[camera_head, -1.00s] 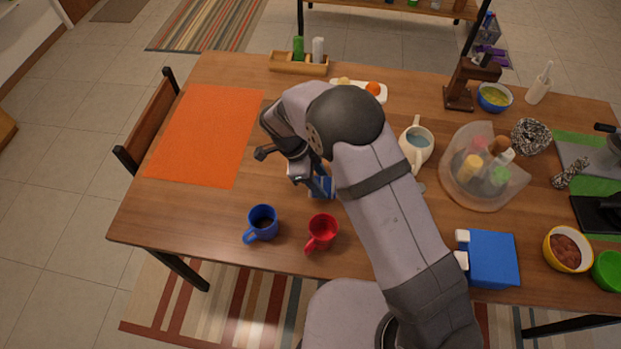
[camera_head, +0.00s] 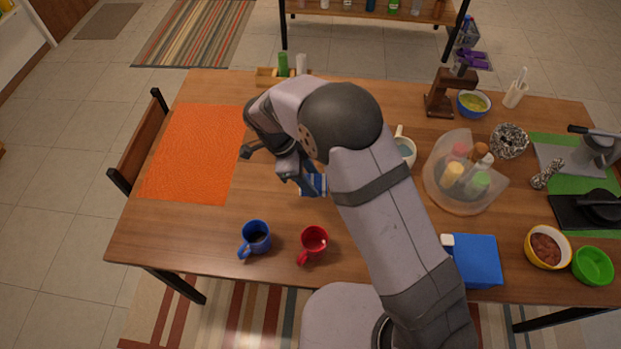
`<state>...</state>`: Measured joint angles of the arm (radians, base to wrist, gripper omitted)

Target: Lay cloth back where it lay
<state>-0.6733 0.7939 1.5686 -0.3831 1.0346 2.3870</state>
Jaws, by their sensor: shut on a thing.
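A small blue and white cloth (camera_head: 316,186) shows at the tip of my gripper (camera_head: 307,184), near the middle of the wooden table. My gripper points down and is shut on the cloth. My arm hides part of the cloth and the table to its right. I cannot tell whether the cloth touches the table top.
A blue mug (camera_head: 257,238) and a red mug (camera_head: 314,241) stand on the near side. An orange mat (camera_head: 193,153) lies bare at left. A white jug (camera_head: 406,151) and a clear bowl of bottles (camera_head: 462,172) stand right of my arm, with a blue box (camera_head: 478,262) nearer.

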